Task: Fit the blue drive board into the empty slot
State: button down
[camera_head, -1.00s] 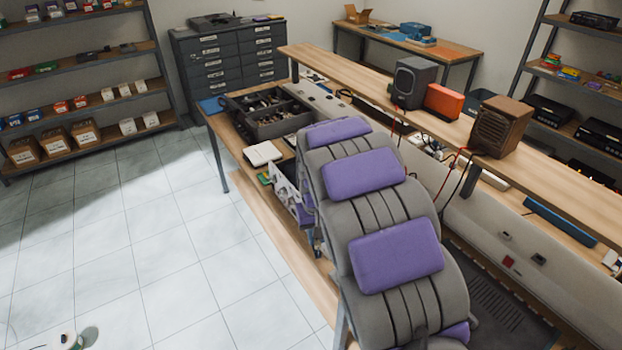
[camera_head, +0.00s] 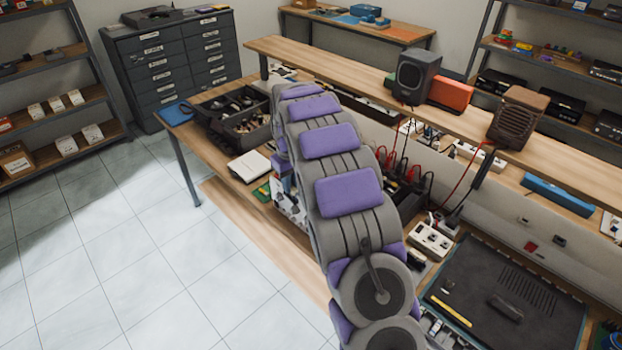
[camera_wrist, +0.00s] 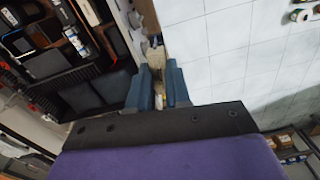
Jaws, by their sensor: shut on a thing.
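My gripper (camera_wrist: 158,92) shows in the wrist view, its two blue fingers close together around something small and pale (camera_wrist: 159,76). I cannot tell what that held thing is; most of it is hidden between the fingers. In the head view my arm hides the gripper. I cannot pick out the blue drive board or the empty slot for certain in either view. In the wrist view the gripper is over the edge between the bench and the white floor, with dark trays and boxes (camera_wrist: 50,62) to its left.
In the head view the workbench carries a divided parts tray (camera_head: 240,115), a white box (camera_head: 249,166), a white power strip (camera_head: 430,241) and a dark mat (camera_head: 470,275). A raised shelf holds a grey speaker (camera_head: 415,78) and a brown speaker (camera_head: 519,116). The tiled floor (camera_head: 130,260) at left is clear.

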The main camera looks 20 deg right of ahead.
jog(key=w+d+n, duration=0.1)
jog(key=w+d, duration=0.2)
jog(key=d, duration=0.4)
jog(key=shift+w+d+f+b, duration=0.1)
jog(key=shift+d+f+b, duration=0.35)
jog(key=shift+f, duration=1.2)
jog(key=shift+w+d+f+b, duration=0.1)
jog(key=shift+f+b, duration=0.65)
jog(key=shift+f, duration=0.95)
jog(key=shift+w+d+f+b, duration=0.1)
jog(key=shift+d+f+b, duration=0.35)
jog(key=shift+f, duration=1.2)
jog(key=shift+f+b, duration=0.35)
jog(key=shift+f, duration=0.3)
jog(key=shift+d+f, duration=0.3)
jog(key=shift+d, duration=0.15)
jog(key=shift+a+r, duration=0.1)
jog(key=shift+a, duration=0.35)
jog(key=shift+s+d, duration=0.1)
